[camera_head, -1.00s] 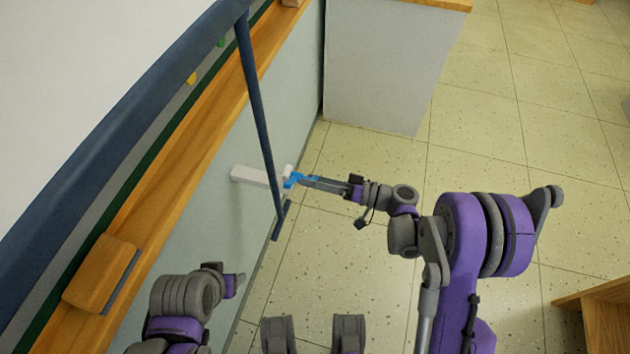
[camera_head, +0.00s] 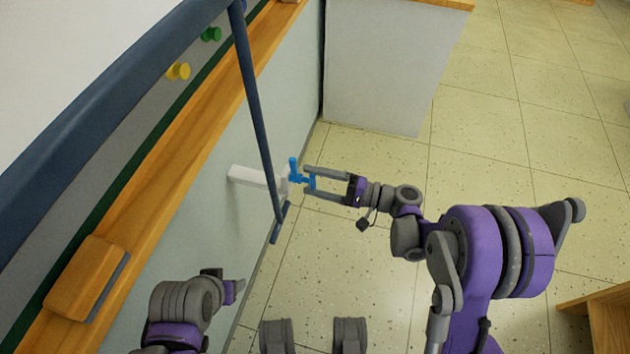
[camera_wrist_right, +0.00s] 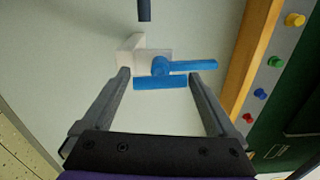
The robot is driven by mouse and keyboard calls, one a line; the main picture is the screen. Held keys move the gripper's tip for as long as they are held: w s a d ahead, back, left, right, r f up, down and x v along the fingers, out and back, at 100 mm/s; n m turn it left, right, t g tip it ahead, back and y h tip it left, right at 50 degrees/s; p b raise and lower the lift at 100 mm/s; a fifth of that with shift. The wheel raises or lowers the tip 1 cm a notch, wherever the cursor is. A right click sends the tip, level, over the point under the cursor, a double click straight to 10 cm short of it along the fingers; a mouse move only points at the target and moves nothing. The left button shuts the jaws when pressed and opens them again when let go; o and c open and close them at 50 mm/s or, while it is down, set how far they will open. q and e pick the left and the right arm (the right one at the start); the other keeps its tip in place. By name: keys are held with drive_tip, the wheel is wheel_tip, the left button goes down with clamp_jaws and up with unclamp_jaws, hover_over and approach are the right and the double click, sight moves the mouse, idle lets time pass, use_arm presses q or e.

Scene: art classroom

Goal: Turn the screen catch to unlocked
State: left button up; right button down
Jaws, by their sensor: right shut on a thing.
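The screen catch has a blue handle (camera_head: 295,172) at a white block on a pale arm (camera_head: 246,176) that meets the grey wall panel. In the right wrist view the blue handle (camera_wrist_right: 160,83) shows a crossbar between my fingers and a lever pointing right, in front of the white block (camera_wrist_right: 131,52).
A dark blue pole (camera_head: 258,110) slants down beside the catch from the blue frame (camera_head: 110,105) of the white screen. A wooden ledge (camera_head: 170,165) carries an orange block (camera_head: 80,280). A grey cabinet (camera_head: 380,65) stands behind. Open tiled floor (camera_head: 480,120) lies right.

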drive_tip(key=shift+m, duration=0.5)
unclamp_jaws()
drive_tip(key=p+v, duration=0.1)
drive_tip(key=v, duration=1)
drive_tip(key=shift+r, duration=0.1)
idle(0.3)
